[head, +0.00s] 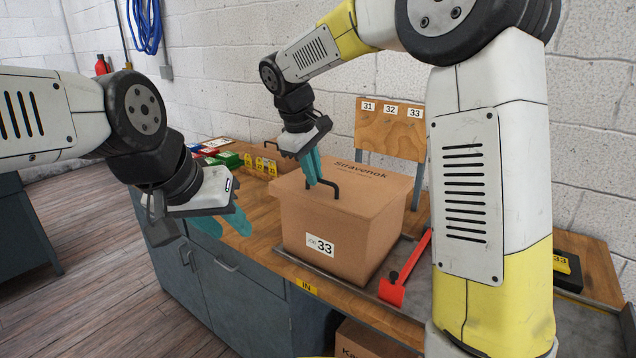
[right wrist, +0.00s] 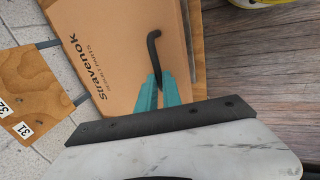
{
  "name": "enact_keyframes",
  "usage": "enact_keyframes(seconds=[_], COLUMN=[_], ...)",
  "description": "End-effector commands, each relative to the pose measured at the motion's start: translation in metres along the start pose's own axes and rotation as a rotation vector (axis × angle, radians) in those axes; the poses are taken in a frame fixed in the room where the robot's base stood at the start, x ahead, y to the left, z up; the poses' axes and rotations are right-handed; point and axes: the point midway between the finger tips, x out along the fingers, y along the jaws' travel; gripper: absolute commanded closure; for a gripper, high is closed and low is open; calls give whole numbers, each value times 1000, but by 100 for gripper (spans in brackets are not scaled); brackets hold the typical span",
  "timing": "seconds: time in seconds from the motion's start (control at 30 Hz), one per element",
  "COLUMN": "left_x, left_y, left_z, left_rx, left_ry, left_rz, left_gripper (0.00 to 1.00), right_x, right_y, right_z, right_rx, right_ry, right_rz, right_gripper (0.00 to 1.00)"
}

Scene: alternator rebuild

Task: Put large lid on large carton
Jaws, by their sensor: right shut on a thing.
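The large carton (head: 335,237) is a brown box with a "33" label, standing on the bench. The large lid (head: 365,192), marked "Stravenok" and fitted with a black handle, lies over the carton's top with no clear gap. The lid also shows in the right wrist view (right wrist: 115,50). My right gripper (head: 309,170) is above the lid, its teal fingers shut on the lid's handle (right wrist: 155,50). Whether the lid's rim is fully seated all round is hidden. My left gripper (head: 224,226) is empty and open, left of the carton, in front of the bench.
A red-headed tool (head: 392,290) lies right of the carton. A wooden board (head: 390,130) numbered 31, 32, 33 stands behind. Small coloured boxes (head: 225,158) and a smaller brown carton (head: 262,166) sit at the back left. Another carton (head: 365,340) is under the bench.

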Motion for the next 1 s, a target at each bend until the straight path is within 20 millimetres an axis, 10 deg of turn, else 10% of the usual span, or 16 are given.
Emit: enact_keyframes(seconds=[0.23, 0.73, 0.87, 1.0], left_x=[0, 0, 0, 0], left_y=[0, 0, 0, 0], left_z=[0, 0, 0, 0], left_rx=[0, 0, 0, 0], left_ry=[0, 0, 0, 0], left_rz=[0, 0, 0, 0], left_gripper=[64, 64, 64, 64], right_x=[11, 44, 44, 44], right_y=[24, 13, 12, 12], right_z=[-9, -9, -9, -9], right_rx=[1, 0, 0, 0], right_ry=[1, 1, 1, 1], right_rz=[0, 0, 0, 0], right_gripper=[100, 100, 69, 69])
